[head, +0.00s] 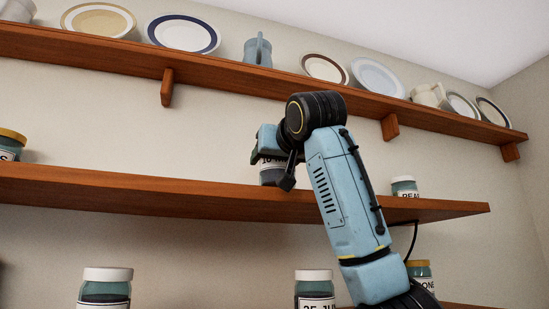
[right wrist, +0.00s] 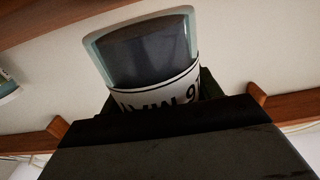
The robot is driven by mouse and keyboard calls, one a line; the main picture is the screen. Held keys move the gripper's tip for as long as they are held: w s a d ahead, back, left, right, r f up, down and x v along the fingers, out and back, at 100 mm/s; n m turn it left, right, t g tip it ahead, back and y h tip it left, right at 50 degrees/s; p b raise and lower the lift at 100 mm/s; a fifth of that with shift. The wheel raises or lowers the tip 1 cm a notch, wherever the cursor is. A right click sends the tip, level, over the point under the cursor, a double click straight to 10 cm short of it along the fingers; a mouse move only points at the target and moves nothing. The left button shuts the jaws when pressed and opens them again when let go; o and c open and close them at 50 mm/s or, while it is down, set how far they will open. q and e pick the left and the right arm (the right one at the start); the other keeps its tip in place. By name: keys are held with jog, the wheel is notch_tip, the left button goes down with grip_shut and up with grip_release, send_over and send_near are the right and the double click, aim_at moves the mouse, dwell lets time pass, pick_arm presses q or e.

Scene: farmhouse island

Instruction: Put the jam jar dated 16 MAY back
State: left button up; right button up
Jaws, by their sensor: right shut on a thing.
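The jam jar (head: 271,176) has dark contents and a white label, of which "16" and part of a letter show in the head view. In the right wrist view the jar (right wrist: 150,50) appears upside down, with "16 MAY" partly readable on its label. My right gripper (head: 277,163) is shut on it and hides much of its upper part. The jar is at the middle shelf (head: 130,187), near its front edge; I cannot tell whether its base touches the board. My left gripper is not in view.
On the middle shelf stand a yellow-lidded jar (head: 11,144) at far left and a white-lidded jar (head: 404,187) at right. Several jars, including one (head: 106,287), stand lower. The upper shelf (head: 230,72) with plates and mugs hangs above my right arm. The middle shelf between is clear.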

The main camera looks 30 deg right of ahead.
jog(key=shift+f, duration=0.65)
jog(key=o, duration=1.3)
jog(key=shift+o, duration=0.5)
jog(key=shift+o, duration=0.9)
jog(key=shift+s, duration=0.1)
jog(key=v, duration=1.3)
jog(key=shift+s+a, duration=0.2)
jog(key=shift+s, duration=0.15)
